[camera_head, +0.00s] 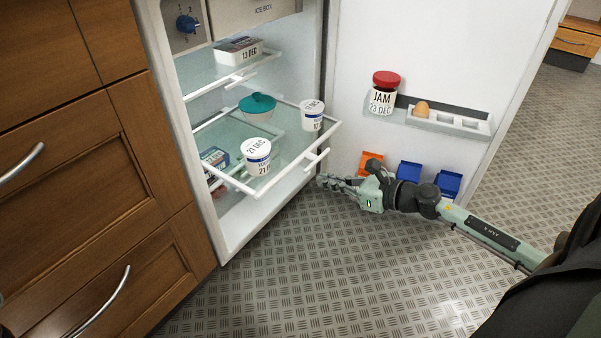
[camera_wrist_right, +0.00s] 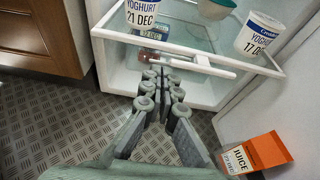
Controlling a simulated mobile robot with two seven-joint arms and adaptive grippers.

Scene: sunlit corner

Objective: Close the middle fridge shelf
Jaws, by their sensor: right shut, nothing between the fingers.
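The middle fridge shelf (camera_head: 297,160) is a glass plate with a white rim, pulled out of the open fridge. A white yoghurt tub (camera_head: 258,158), another white tub (camera_head: 312,116) and a teal-lidded bowl (camera_head: 257,107) stand on it. My right gripper (camera_head: 323,180) is shut and empty, low in front of the shelf. In the right wrist view my right gripper's fingers (camera_wrist_right: 162,76) point towards the shelf's white front rim (camera_wrist_right: 125,39) and bar handle (camera_wrist_right: 205,66). I cannot tell whether they touch it. My left gripper is not in view.
The open fridge door (camera_head: 440,60) stands right, holding a jam jar (camera_head: 383,94), an egg (camera_head: 421,109), an orange carton (camera_head: 369,160) and blue cartons (camera_head: 449,183). An upper shelf (camera_head: 225,81) holds a dated tub. Wooden cabinets (camera_head: 100,170) flank the left. The floor (camera_head: 330,280) in front is clear.

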